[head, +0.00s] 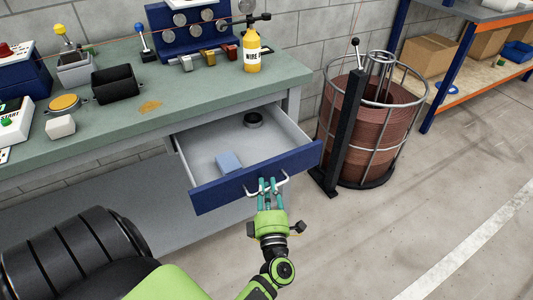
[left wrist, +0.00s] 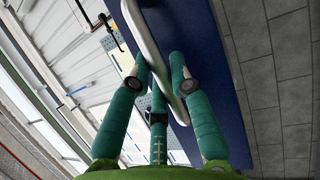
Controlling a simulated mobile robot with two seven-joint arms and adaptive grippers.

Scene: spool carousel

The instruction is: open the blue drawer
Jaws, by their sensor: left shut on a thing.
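The blue drawer (head: 258,182) under the workbench stands pulled out, its grey inside showing. Inside it lie a light blue block (head: 229,162) and a dark ring-shaped thing (head: 253,120). A light metal bar handle (head: 283,181) is on its front, and the handle (left wrist: 146,42) crosses the left wrist view diagonally. My left gripper (head: 267,184) is at the middle of the handle, its teal fingers (left wrist: 158,95) shut around the bar. Part of the handle is hidden by the fingers. My right gripper is not in view.
The green-grey workbench top (head: 195,98) carries bins, a yellow bottle (head: 251,50) and a dark blue rack (head: 190,20). A wire cage with a brown coil (head: 375,125) stands right of the drawer. The floor (head: 400,225) in front is clear.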

